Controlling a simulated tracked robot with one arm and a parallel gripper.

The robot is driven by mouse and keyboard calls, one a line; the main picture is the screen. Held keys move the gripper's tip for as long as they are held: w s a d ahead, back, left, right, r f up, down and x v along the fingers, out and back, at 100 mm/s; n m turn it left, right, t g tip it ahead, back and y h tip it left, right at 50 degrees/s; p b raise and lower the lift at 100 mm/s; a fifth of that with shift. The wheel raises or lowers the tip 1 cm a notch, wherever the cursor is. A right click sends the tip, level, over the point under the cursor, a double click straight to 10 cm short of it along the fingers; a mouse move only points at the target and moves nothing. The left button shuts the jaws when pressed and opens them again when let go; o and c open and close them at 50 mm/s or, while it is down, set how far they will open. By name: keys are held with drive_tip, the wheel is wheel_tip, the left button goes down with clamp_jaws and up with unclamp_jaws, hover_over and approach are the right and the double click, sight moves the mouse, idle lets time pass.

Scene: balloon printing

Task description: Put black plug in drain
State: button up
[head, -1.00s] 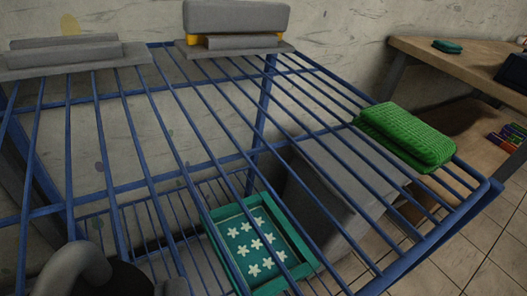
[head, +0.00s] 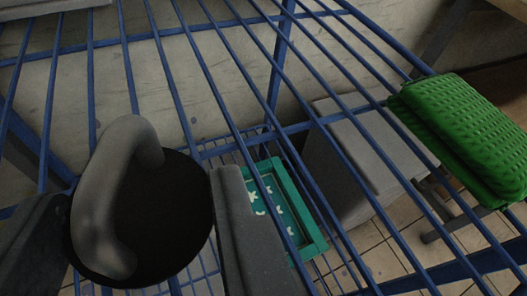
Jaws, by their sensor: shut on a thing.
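The black plug (head: 172,222) is a round black disc with a thick curved grey handle (head: 100,200). It is at the lower left of the head view, above the blue rack. My gripper (head: 137,190) has one dark grey finger on each side of the plug and is shut on it. The exact contact on the fingers is partly hidden. No drain shows in this view.
A blue wire rack (head: 330,118) fills most of the view. A green woven block (head: 470,130) lies on it at the right. Below the bars are a teal star-patterned tray (head: 310,240) and a grey box (head: 345,165). Tiled floor shows lower right.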

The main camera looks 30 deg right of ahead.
sight(203, 253)
drive_tip(key=shift+w+d, duration=0.6)
drive_tip(key=shift+d, duration=0.15)
drive_tip(key=shift+d+f, duration=0.15)
drive_tip(key=shift+f, duration=1.65)
drive_tip(key=shift+f, duration=0.1)
drive_tip(key=o, duration=1)
